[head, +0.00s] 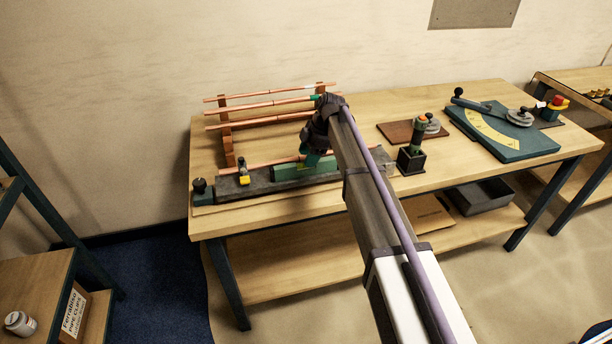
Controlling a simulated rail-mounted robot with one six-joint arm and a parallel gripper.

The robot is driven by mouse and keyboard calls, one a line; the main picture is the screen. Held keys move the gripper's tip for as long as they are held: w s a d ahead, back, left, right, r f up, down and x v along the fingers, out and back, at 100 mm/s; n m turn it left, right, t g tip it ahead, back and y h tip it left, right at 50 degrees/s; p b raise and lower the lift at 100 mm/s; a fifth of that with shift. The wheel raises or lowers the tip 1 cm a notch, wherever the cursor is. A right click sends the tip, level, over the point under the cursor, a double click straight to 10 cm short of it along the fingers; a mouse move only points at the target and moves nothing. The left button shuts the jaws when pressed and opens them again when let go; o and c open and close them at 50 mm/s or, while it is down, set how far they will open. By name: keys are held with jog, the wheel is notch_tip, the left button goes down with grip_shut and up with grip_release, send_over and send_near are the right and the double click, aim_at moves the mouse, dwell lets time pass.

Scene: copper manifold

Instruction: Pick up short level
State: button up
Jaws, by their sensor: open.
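No piece is clearly readable as the short level. A green bar (290,171) lies along the dark rail (213,188) at the front of the bench, and it may be the level. A small yellow and black piece (244,174) stands on the rail further left; its kind is too small to tell. My gripper (314,160) is at the right part of the green bar, pointing down. It is open. My arm hides part of the rail, and I cannot tell whether the fingers touch the bar.
Copper pipes (258,105) lie across a wooden rack (227,145) behind the rail. Bare bench (222,219) shows in front.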

aim_at(303, 167)
jog(key=b+x, duration=0.4)
jog(key=shift+s+d+f, duration=0.1)
jog(key=shift+d+f, duration=0.1)
jog(key=shift+f, duration=0.2)
jog(key=shift+a+f+b, duration=0.15)
jog(key=shift+f+b, duration=0.15)
jog(key=shift+b, duration=0.25)
jog(key=shift+r, duration=0.25)
grip_shut()
